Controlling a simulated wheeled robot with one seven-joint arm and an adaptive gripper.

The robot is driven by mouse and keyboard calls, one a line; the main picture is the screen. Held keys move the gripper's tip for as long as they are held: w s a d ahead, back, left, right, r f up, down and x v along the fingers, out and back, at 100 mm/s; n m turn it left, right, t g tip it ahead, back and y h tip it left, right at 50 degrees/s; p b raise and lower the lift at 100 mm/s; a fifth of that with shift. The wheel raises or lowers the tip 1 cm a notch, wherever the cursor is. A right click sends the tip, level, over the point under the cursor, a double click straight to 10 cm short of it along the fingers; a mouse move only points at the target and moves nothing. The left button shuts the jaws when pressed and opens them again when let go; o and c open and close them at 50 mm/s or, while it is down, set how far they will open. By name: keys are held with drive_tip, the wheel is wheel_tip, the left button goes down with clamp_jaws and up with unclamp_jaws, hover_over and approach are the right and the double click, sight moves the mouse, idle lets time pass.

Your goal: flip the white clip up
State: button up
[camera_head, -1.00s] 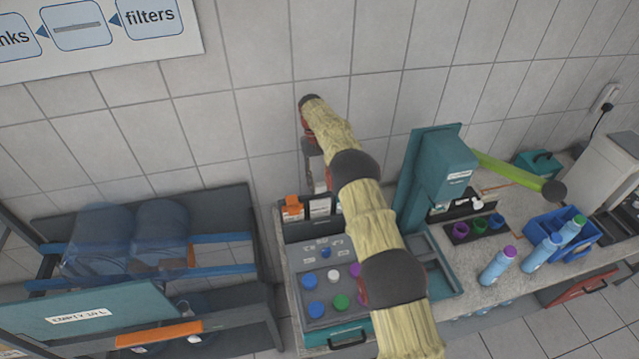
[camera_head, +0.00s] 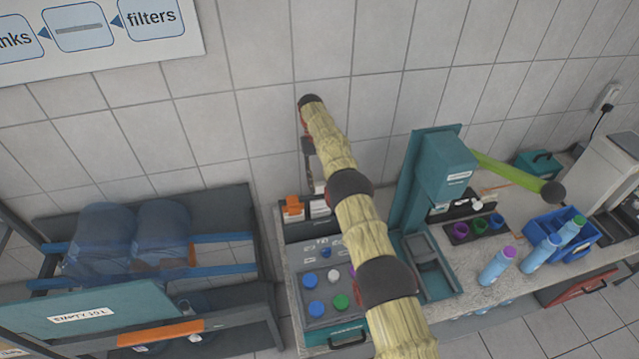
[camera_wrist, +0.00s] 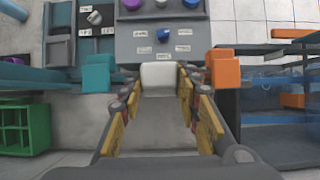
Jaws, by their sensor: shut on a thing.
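The white clip (camera_wrist: 159,75) sits in the middle of the wrist view, at the edge of the grey panel, between an orange clip (camera_wrist: 222,70) and a teal clip (camera_wrist: 98,73). My gripper (camera_wrist: 160,88) has one finger on each side of the white clip and is shut on it. In the head view, my gripper (camera_head: 316,186) points down just above the white clip (camera_head: 318,209), partly covering it. The orange clip (camera_head: 292,209) stands just left of it there. My arm hides the teal clip in the head view.
The grey panel (camera_head: 303,266) with several coloured knobs lies in front of the clips. A teal press-like stand (camera_head: 408,190) rises to the right. A rack (camera_head: 150,258) with blue water jugs stands at left. The tiled wall is close behind.

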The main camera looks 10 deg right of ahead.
drive_tip(key=shift+f, duration=0.15)
drive_tip(key=o, duration=1.2)
drive_tip(key=shift+c, duration=0.2)
drive_tip(key=shift+s+t+b, duration=0.5)
drive_tip(key=shift+t+b, duration=0.6)
